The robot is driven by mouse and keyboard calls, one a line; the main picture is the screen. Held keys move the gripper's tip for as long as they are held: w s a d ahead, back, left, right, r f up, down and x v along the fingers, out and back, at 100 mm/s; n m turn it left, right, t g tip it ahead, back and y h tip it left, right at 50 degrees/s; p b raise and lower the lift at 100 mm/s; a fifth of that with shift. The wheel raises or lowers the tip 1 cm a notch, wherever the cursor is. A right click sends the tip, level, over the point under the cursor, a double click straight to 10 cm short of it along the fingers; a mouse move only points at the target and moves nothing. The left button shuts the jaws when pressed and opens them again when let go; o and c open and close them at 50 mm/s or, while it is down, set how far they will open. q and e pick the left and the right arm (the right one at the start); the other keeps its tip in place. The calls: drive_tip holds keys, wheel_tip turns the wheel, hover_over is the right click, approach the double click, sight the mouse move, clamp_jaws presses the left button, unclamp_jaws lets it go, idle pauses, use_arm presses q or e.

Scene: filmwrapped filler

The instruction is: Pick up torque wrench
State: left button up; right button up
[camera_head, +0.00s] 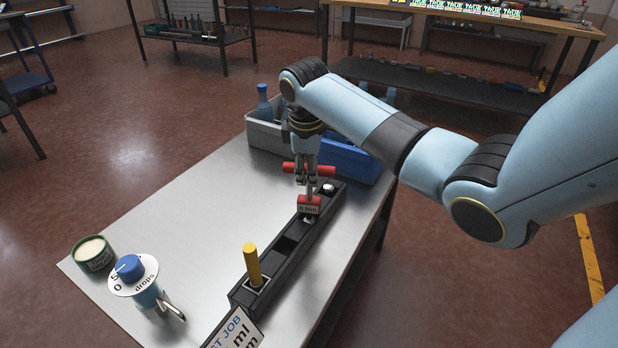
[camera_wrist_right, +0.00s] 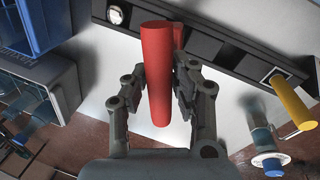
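The torque wrench (camera_head: 327,171) has a red T-shaped crossbar and stands in a long black rack (camera_head: 288,244) on the table. A red block with a label (camera_head: 309,206) is below the crossbar, at the rack's top. My right gripper (camera_head: 307,181) points down over it, with the crossbar sticking out on both sides of its fingers. In the right wrist view, the red bar (camera_wrist_right: 158,100) lies between the two fingers (camera_wrist_right: 160,83). I cannot tell whether they press on it. The wrench's lower part is hidden. My left gripper is not in view.
A yellow-handled tool (camera_head: 251,264) stands nearer in the rack. A grey bin (camera_head: 264,137) and a blue bin (camera_head: 345,160) stand behind. A green tin (camera_head: 93,253) and a blue-knobbed dispenser (camera_head: 134,278) are at front left. The table's left middle is bare.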

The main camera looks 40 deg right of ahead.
clamp_jaws()
drive_tip(key=shift+r, duration=0.1)
